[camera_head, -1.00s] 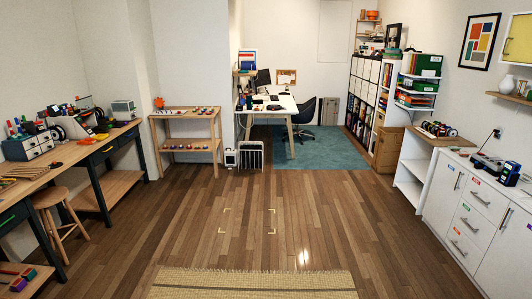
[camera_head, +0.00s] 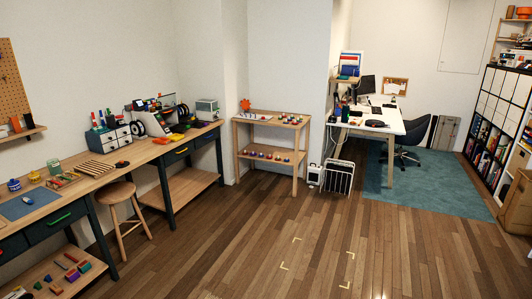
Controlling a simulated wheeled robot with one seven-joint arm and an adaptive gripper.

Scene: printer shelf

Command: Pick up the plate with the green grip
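I cannot make out a plate with a green grip for certain at this distance. A wooden two-tier shelf (camera_head: 272,119) stands against the back wall, with several small coloured items on both tiers, too small to tell apart. A dark machine that looks like a printer (camera_head: 152,115) stands on the long workbench (camera_head: 135,152) at the left, with yellow and green pieces beside it. My gripper does not show in this view.
A round wooden stool (camera_head: 117,194) stands in front of the workbench. A white desk (camera_head: 385,126), a dark chair (camera_head: 410,138) and a teal rug (camera_head: 430,185) are farther back. The middle wooden floor is clear.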

